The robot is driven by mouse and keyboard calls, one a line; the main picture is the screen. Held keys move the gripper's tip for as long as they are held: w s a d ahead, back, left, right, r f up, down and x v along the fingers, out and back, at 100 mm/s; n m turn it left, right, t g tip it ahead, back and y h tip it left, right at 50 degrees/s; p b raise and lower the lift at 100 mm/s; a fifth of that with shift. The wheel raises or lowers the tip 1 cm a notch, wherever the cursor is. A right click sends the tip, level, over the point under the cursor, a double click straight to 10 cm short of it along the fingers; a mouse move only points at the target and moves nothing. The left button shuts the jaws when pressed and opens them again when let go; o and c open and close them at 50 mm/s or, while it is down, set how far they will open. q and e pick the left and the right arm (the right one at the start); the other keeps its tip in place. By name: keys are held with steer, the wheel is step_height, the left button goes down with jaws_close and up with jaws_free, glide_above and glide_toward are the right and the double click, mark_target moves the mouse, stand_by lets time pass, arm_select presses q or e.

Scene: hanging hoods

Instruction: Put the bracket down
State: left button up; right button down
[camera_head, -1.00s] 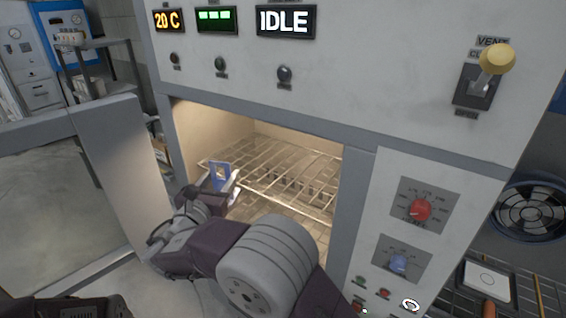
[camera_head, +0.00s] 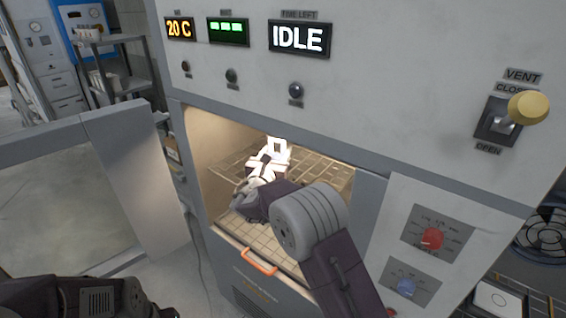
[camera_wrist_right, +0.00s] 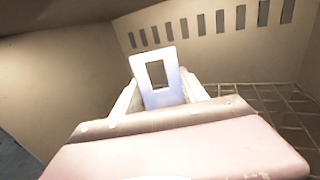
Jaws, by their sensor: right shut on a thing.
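The bracket is a pale plate with a rectangular hole, and in the right wrist view the bracket (camera_wrist_right: 160,92) stands between my fingers with a bluish lower part. In the head view the bracket (camera_head: 283,146) looks washed out by bright light inside the oven chamber. My right gripper (camera_head: 268,163) is shut on it and reaches into the chamber, above the wire rack (camera_head: 322,180). Whether the bracket touches the rack cannot be seen. My left gripper is not in view; only a dark part of my left arm shows at the lower left.
The oven door (camera_head: 130,165) stands open at the left. The chamber's side wall (camera_wrist_right: 60,80) and slotted back wall (camera_wrist_right: 225,30) are around the gripper. The wire rack (camera_wrist_right: 275,105) looks empty to the right. An orange handle (camera_head: 259,262) sits below the opening.

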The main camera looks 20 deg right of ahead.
steer(key=shift+w+d+r, duration=0.3)
steer(key=shift+w+d, duration=0.2)
steer(key=shift+d, duration=0.25)
steer(key=f, duration=0.1)
steer(key=f+p, duration=0.1)
steer(key=f, duration=0.1)
steer(key=shift+w+d, duration=0.15)
steer(key=shift+d, duration=0.05)
steer(key=shift+w+f, duration=0.1)
steer(key=shift+f, duration=0.25)
step_height(320, 180, down, 3)
steer(key=shift+f+p, duration=0.1)
steer(key=shift+p, duration=0.95)
steer(key=shift+w+d+f, duration=0.1)
steer(key=shift+d+f, duration=0.05)
steer(key=shift+f, duration=0.1)
steer(key=c, duration=0.6)
jaws_free()
